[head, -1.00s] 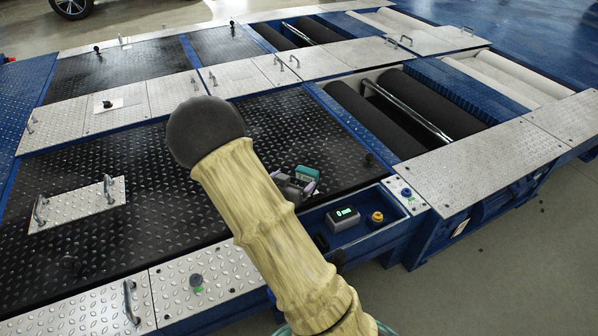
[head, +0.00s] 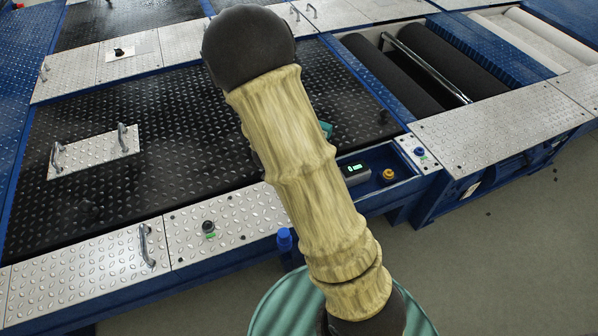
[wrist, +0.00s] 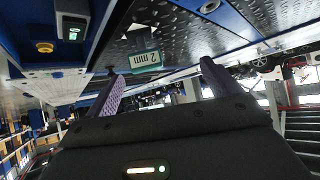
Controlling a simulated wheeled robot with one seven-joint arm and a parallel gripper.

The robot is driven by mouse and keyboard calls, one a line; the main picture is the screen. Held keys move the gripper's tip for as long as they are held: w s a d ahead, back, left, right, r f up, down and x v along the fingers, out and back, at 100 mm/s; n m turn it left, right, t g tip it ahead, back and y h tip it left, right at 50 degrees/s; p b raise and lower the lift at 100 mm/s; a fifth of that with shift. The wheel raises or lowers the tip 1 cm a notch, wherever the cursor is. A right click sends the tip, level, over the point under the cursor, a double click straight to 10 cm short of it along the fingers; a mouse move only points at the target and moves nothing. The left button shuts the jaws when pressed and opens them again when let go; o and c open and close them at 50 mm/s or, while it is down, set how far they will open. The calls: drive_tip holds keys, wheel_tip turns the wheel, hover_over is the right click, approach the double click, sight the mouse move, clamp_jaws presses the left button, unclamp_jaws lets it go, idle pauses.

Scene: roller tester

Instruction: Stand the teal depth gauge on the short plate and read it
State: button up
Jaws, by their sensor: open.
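A teal-edged block with a pale face marked "2 mm" (wrist: 146,62), which looks like the teal depth gauge, shows beyond and between my fingers in the wrist view. Only a teal sliver of it (head: 326,129) shows beside my arm in the head view. My gripper (wrist: 163,72) has its two purple fingers wide apart, with nothing gripped between them. My arm hides the gripper in the head view. A small silver tread plate with two handles (head: 95,153) lies on the black deck at left. I cannot tell if it is the short plate.
A blue tray (head: 405,185) holds a grey box with a lit green display (head: 355,172) and a yellow knob (head: 389,175). Dark rollers (head: 455,65) lie in an open pit at upper right. The black deck (head: 190,130) is mostly clear.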

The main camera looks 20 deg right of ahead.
drive_tip(key=s+a+r+n+g+y, duration=0.3)
drive_tip(key=s+n, duration=0.1)
drive_tip(key=s, duration=0.5)
drive_tip(key=s+a+r+n+g+y, duration=0.2)
drive_tip(key=s+a+r+n+y, duration=0.1)
drive_tip(key=s, duration=0.7)
drive_tip(key=shift+r+n+g, duration=0.4)
drive_tip(key=shift+r+n, duration=0.2)
drive_tip(key=shift+r, duration=0.1)
drive_tip(key=shift+s, duration=0.1)
drive_tip(key=w+p+v, duration=0.3)
drive_tip(key=p+v, duration=1.2)
drive_tip(key=w+r+p+v, duration=0.1)
drive_tip(key=w+p+v, duration=0.3)
drive_tip(key=p+v, duration=1.1)
drive_tip(key=w+r+p+v, duration=0.1)
drive_tip(key=w+p+v, duration=0.2)
drive_tip(key=p+v, duration=1.3)
drive_tip(key=shift+w+d+p, duration=0.2)
drive_tip(key=shift+d+p, duration=0.15)
drive_tip(key=shift+p, duration=0.2)
drive_tip(key=shift+r, duration=0.1)
